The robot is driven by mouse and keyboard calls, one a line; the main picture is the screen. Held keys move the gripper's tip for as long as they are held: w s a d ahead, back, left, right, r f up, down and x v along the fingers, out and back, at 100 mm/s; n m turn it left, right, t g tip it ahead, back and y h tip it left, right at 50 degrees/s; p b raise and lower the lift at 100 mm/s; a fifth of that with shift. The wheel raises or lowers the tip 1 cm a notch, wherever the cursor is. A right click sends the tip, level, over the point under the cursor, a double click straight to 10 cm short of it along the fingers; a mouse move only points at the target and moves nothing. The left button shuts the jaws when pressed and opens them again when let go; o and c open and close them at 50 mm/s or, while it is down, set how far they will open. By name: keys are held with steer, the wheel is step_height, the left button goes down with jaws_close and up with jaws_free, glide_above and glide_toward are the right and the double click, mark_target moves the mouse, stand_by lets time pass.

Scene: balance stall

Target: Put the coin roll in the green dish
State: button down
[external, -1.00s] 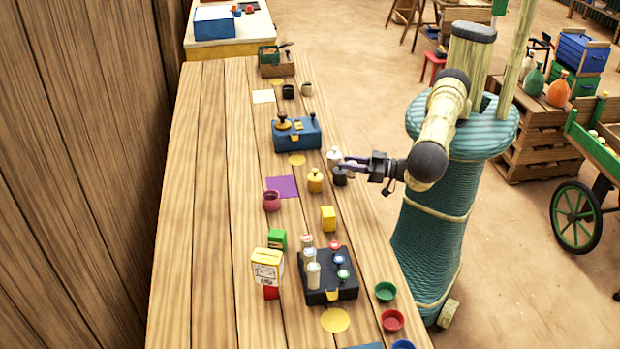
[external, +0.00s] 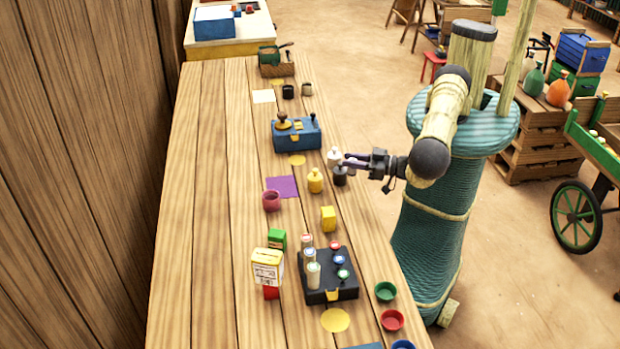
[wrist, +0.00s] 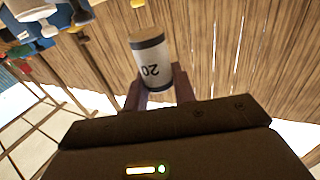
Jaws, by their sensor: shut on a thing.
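In the wrist view the coin roll (wrist: 152,62) is a pale cylinder with dark bands and the number 20. My gripper (wrist: 158,85) is shut on it, a finger on each side. The green dish (external: 385,292) is at the near right edge of the table, well away from my gripper, and looks empty.
A red dish (external: 392,320) and a blue dish (external: 403,345) stand near the green one. A black tray (external: 330,292) with several cylinders is left of them.

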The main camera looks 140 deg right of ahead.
steer(key=w+a+f+n+t+y+b, duration=0.2)
steer(key=w+a+n+t+y+b, duration=0.2)
steer(key=w+a, duration=0.65)
steer(key=w+a+f+n+t+y+b, duration=0.1)
steer(key=w+a+n+t+y+b, duration=0.5)
steer(key=w, duration=0.7)
steer(key=w+a+r+y, duration=0.1)
steer(key=w+a+r, duration=0.1)
steer(key=a, duration=0.4)
steer(key=w+a+r+n+y, duration=0.1)
steer(key=w+a, duration=0.2)
steer(key=a, duration=0.3)
steer(key=shift+w+r+t+y+b, duration=0.3)
steer(key=shift+r+t+b, duration=0.05)
steer(key=shift+r+t, duration=0.05)
steer(key=shift+d, duration=0.1)
steer(key=shift+f, duration=2.9)
glide_above(385, 295)
steer(key=shift+f+p, duration=0.45)
steer(key=shift+f, duration=1.65)
